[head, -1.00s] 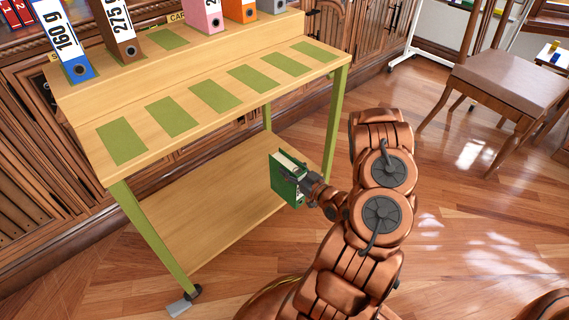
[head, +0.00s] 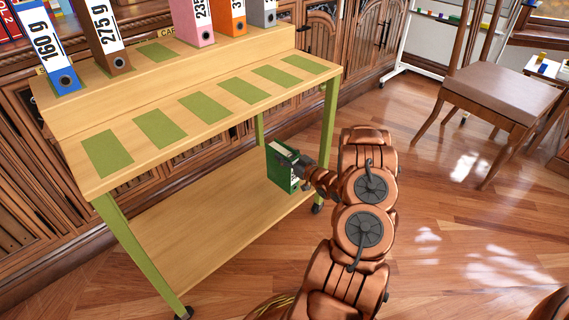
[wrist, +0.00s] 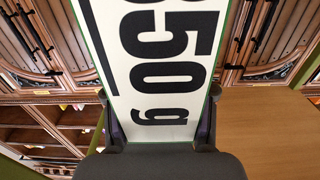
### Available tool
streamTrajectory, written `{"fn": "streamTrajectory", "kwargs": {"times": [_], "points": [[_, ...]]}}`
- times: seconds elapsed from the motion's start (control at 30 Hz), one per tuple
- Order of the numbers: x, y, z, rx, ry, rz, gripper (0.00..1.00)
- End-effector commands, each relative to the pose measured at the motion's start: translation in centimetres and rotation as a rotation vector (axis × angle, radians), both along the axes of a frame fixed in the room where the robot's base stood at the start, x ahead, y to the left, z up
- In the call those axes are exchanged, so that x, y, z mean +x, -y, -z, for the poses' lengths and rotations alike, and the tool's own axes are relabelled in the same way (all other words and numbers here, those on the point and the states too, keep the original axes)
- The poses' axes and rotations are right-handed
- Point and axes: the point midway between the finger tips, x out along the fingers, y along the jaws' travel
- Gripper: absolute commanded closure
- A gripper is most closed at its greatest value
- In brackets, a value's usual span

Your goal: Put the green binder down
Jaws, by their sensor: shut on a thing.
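The green binder (head: 284,166) is held upright at the end of my arm in the head view, at the right end of the wooden cart, below the level of its upper top. My gripper (head: 306,172) is shut on it. In the wrist view the binder's white label (wrist: 155,65) reads "50 g" with a partly cut first digit, and my gripper (wrist: 158,135) has a finger at each side of it. The cart's lower shelf (head: 205,225) lies behind and left of the binder. I cannot tell whether the binder touches the shelf.
The cart's upper top (head: 100,120) has a row of empty green patches. Blue (head: 47,50), brown (head: 104,35), pink (head: 197,20), orange (head: 231,15) and grey binders stand on its raised back ledge. A chair (head: 490,90) stands at right. Open wooden floor (head: 450,220) lies right of my arm.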

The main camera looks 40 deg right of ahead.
Motion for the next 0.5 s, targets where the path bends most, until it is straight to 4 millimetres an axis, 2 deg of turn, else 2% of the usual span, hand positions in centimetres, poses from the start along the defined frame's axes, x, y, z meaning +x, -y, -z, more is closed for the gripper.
{"fn": "streamTrajectory", "kwargs": {"times": [0.17,0.33,0.5], "points": [[0.7,0.6,0.0,-0.002,0.004,-0.001,1.00],[0.6,0.4,2.9,0.002,0.002,-0.002,1.00],[0.6,0.4,3.6,0.000,0.003,-0.002,1.00]]}}
